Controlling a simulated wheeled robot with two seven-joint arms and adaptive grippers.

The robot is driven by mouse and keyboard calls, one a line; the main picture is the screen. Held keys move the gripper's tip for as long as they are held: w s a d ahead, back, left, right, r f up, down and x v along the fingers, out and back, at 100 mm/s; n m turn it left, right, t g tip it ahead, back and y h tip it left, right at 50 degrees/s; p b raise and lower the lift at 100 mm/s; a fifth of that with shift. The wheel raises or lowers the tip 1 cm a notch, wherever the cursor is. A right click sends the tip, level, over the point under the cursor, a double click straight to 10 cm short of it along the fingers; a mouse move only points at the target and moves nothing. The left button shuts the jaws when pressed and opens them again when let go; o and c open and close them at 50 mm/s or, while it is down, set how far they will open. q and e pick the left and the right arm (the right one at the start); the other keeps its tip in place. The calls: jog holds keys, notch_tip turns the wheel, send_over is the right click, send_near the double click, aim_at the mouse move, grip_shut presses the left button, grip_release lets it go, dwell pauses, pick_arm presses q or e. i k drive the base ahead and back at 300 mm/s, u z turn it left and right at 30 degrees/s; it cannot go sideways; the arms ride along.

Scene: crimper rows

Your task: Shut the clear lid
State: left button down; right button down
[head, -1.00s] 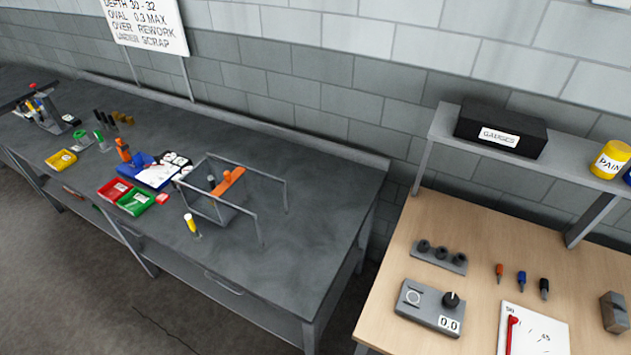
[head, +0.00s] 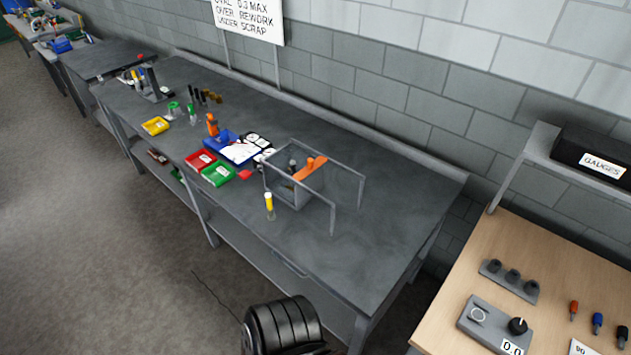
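A grey-framed guard with see-through sides (head: 333,208) stands on the dark grey workbench. I take it to be the clear lid with its housing; its clear panels are hard to make out, and I cannot tell exactly how the lid sits. A grey device with an orange bar (head: 310,168) is at its left end. Thin rails run from that end toward the right, with posts at the right end. Neither of my grippers shows in the head view.
A yellow-topped tool (head: 269,205) stands before the guard. Red (head: 201,161), green (head: 218,175) and blue (head: 222,142) trays lie left of it. The dark workbench (head: 390,225) is bare right of the guard. A wooden table (head: 450,310) with a grey gauge box (head: 494,325) stands at right.

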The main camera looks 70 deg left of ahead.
aim_at(296, 157)
jog(key=u, duration=0.05)
jog(key=k, duration=0.9)
jog(key=u, duration=2.05)
